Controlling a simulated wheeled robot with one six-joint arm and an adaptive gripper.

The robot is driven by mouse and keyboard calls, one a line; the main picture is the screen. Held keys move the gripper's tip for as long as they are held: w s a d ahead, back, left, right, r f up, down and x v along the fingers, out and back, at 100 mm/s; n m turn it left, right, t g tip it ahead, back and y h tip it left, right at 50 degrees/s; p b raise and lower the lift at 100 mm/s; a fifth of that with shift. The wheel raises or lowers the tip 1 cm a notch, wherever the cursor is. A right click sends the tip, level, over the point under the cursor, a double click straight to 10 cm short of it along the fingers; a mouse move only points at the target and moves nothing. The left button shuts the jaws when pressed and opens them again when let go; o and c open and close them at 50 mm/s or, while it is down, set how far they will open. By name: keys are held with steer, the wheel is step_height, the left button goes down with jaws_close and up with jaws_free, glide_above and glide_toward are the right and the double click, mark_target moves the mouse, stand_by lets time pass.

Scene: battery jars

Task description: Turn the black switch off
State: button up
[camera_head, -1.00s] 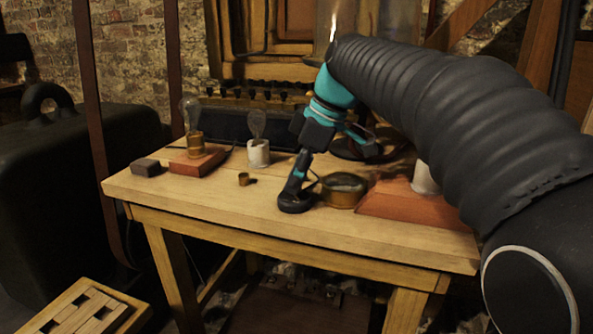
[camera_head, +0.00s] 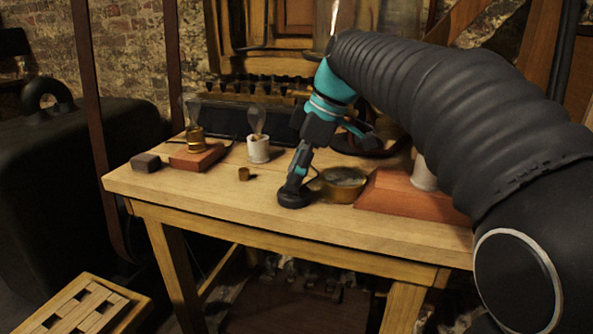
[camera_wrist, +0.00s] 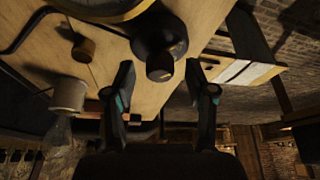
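The black switch (camera_head: 293,196) has a round base and stands near the front edge of the wooden table. In the wrist view the black switch (camera_wrist: 158,38) shows at top centre, with its knob pointing towards my gripper. My gripper (camera_wrist: 159,72) is open, with one finger on each side of the knob and visible gaps between. In the head view my gripper (camera_head: 301,166) points down at the switch, and its fingertips overlap the switch, so contact cannot be told there.
A round brass dish (camera_head: 343,187) stands just right of the switch, beside a red wooden base (camera_head: 410,197). The table's front left (camera_head: 190,200) is clear.

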steer(key=v, duration=1.2)
steer(key=shift+s, duration=0.15)
